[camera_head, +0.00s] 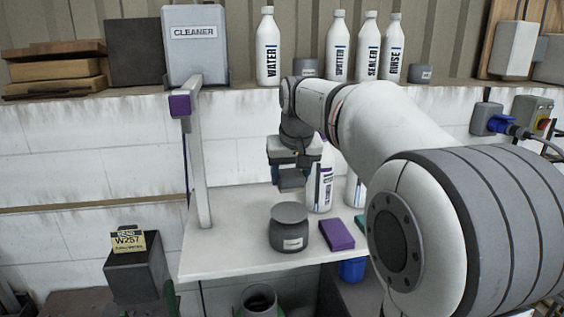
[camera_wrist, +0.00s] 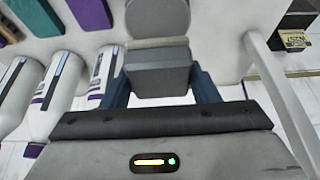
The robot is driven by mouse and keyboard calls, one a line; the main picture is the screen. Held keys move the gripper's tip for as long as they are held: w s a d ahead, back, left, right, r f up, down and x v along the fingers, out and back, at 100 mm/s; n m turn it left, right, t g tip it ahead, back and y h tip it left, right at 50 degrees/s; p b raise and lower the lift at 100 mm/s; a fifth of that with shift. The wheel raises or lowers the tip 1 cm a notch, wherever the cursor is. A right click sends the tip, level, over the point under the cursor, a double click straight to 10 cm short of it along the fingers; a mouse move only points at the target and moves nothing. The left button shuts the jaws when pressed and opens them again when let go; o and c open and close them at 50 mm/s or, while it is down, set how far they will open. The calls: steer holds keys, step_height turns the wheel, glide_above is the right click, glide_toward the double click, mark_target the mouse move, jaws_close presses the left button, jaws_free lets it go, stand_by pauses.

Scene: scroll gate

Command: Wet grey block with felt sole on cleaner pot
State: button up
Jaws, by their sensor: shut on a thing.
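The grey block (camera_wrist: 158,78) is held between the blue fingers of my gripper (camera_wrist: 161,88), with a paler felt sole (camera_wrist: 158,43) on its far side in the wrist view. In the head view my gripper (camera_head: 291,168) is shut on the block (camera_head: 291,182), above and apart from the pot. The dark grey pot (camera_head: 289,238) stands upright on the white table, with a broad round grey top and a small label too small to read. Its round top also shows just beyond the sole in the wrist view (camera_wrist: 157,18).
A purple block (camera_head: 336,234) and a partly hidden teal block (camera_head: 360,222) lie right of the pot. White bottles (camera_head: 320,190) stand behind. An upright white post (camera_head: 200,170) rises at the table's left. A CLEANER canister (camera_head: 194,50) stands on the back ledge.

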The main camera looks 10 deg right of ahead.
mark_target(288, 209)
steer(key=shift+w+f, duration=0.15)
steer(key=shift+w, duration=0.25)
steer(key=shift+s+f+b, duration=0.15)
steer(key=shift+f+b, duration=0.35)
steer(key=shift+b, duration=0.1)
step_height(288, 209, down, 3)
steer(key=shift+r+b, duration=0.15)
steer(key=shift+b, duration=0.9)
steer(key=shift+f+b, duration=0.75)
steer(key=shift+f, duration=0.25)
steer(key=shift+f+b, duration=0.85)
steer(key=shift+f, duration=0.25)
steer(key=shift+r+p, duration=2.9)
steer(key=shift+r, duration=0.75)
steer(key=shift+f, duration=0.15)
